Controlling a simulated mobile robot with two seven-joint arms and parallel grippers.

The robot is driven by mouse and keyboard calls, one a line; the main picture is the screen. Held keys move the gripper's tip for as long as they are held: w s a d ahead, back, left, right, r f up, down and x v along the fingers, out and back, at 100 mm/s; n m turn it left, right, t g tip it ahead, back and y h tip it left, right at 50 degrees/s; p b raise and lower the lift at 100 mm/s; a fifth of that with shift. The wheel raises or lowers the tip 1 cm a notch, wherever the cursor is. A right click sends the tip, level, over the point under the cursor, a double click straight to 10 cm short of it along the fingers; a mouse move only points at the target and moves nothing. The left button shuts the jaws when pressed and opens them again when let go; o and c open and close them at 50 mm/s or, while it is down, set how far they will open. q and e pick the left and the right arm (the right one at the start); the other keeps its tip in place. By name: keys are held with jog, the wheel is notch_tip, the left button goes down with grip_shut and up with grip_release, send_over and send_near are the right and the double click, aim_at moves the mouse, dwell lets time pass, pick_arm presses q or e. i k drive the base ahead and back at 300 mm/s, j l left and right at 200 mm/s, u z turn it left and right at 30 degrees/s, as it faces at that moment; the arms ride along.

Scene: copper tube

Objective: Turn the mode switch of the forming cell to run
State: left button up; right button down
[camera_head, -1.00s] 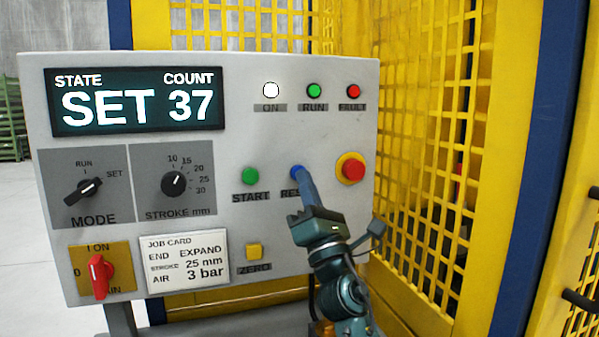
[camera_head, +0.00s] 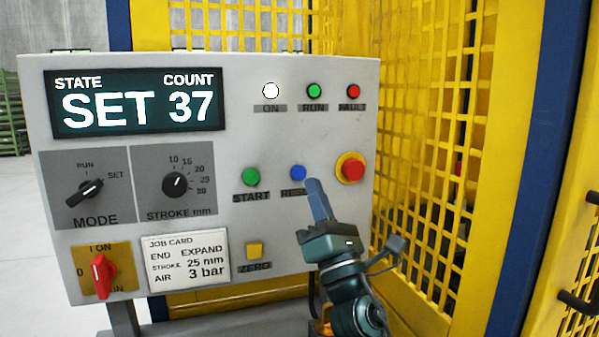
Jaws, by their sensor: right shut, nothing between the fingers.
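The mode switch (camera_head: 90,189) is a black knob on a grey plate at the left of the control panel (camera_head: 225,65). Its white mark points up and right, toward the SET label, and RUN is printed above it. The display (camera_head: 135,100) reads STATE SET and COUNT 37. My right gripper (camera_head: 316,190) is shut and empty. Its blue fingers are just right of and below the blue reset button (camera_head: 298,172), partly over its label, and far right of the mode switch. My left gripper is not in view.
The stroke knob (camera_head: 174,183), green start button (camera_head: 250,176), red stop button (camera_head: 350,168), yellow zero button (camera_head: 254,250) and red main switch (camera_head: 101,273) stick out of the panel. The ON lamp (camera_head: 271,90) is white. Yellow mesh fencing (camera_head: 430,150) stands at right.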

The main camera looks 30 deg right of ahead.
aim_at(87, 189)
jog(key=k+j, duration=0.1)
jog(key=k, duration=0.4)
jog(key=k+j, duration=0.1)
jog(key=k, duration=0.4)
